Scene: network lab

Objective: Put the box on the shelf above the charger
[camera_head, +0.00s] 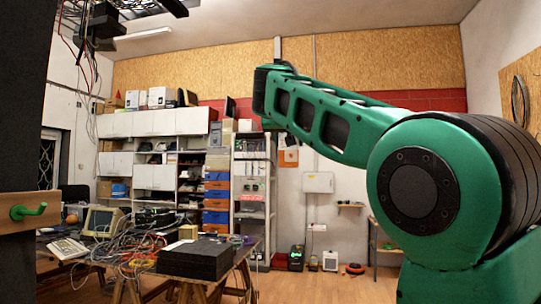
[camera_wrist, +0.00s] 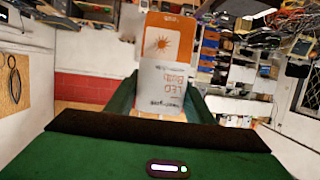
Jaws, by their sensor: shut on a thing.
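The box (camera_wrist: 165,75) is a small orange and white carton with a sun mark and the words LED Bulb. In the wrist view it stands between the green fingers of my gripper (camera_wrist: 160,100), which is shut on it. The lettering appears turned in this view. A small wooden wall shelf (camera_head: 350,205) is on the far wall, left of my arm's thick joint. Several small devices stand on the floor below and left of it, including a green and black unit (camera_head: 296,258); I cannot tell which is the charger.
A cluttered table (camera_head: 205,258) with cables, an old monitor (camera_head: 103,221) and a black case stands at front left. A tall white rack (camera_head: 251,190) and cabinets line the back. A wooden bench (camera_head: 385,245) is partly behind my arm. Some floor in the middle is clear.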

